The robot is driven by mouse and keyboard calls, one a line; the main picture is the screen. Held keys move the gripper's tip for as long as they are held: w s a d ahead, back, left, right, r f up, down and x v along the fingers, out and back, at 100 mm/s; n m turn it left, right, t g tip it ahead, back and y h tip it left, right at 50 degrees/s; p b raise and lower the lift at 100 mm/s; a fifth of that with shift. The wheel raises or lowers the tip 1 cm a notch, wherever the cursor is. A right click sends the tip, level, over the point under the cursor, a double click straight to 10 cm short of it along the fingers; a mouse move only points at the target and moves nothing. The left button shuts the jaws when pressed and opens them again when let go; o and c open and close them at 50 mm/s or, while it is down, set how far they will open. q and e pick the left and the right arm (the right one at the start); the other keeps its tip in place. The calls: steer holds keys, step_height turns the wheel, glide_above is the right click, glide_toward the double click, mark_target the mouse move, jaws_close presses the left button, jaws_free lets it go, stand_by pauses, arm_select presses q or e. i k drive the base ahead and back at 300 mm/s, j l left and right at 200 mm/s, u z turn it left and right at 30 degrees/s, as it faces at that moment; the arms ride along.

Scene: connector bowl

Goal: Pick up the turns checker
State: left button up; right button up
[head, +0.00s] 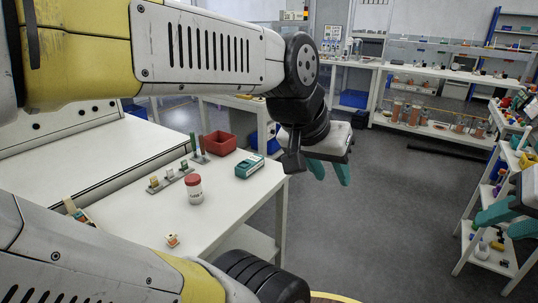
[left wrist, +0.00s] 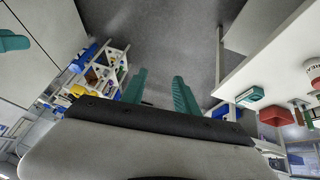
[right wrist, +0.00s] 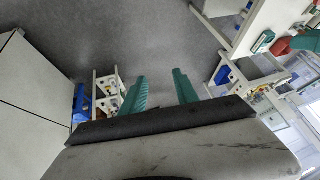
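A small teal box-shaped device with a pale top (head: 250,166), which may be the turns checker, lies near the right edge of the white table. It also shows in the left wrist view (left wrist: 250,94) and the right wrist view (right wrist: 263,41). My left gripper (head: 330,172) is off the table, to the right of the device and apart from it. Its teal fingers (left wrist: 158,85) are spread with nothing between them. My right gripper (head: 507,214) is at the far right, partly cut off by the picture edge. Its fingers (right wrist: 160,85) are spread and empty.
On the white table (head: 225,215) stand a red bin (head: 218,144), a white jar with red lid (head: 195,189), a rack of small parts (head: 171,178) and a small orange-white part (head: 172,240). A shelf cart (head: 490,250) is at right. The grey floor between is clear.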

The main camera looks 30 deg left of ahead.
mark_target(244, 169)
steer(key=i+u, duration=0.75)
steer(key=u, duration=0.25)
steer(key=i+u, duration=0.2)
steer(key=u, duration=0.2)
steer(key=i+u, duration=0.15)
steer(key=u, duration=0.25)
steer(key=i+u, duration=0.2)
steer(key=u, duration=0.2)
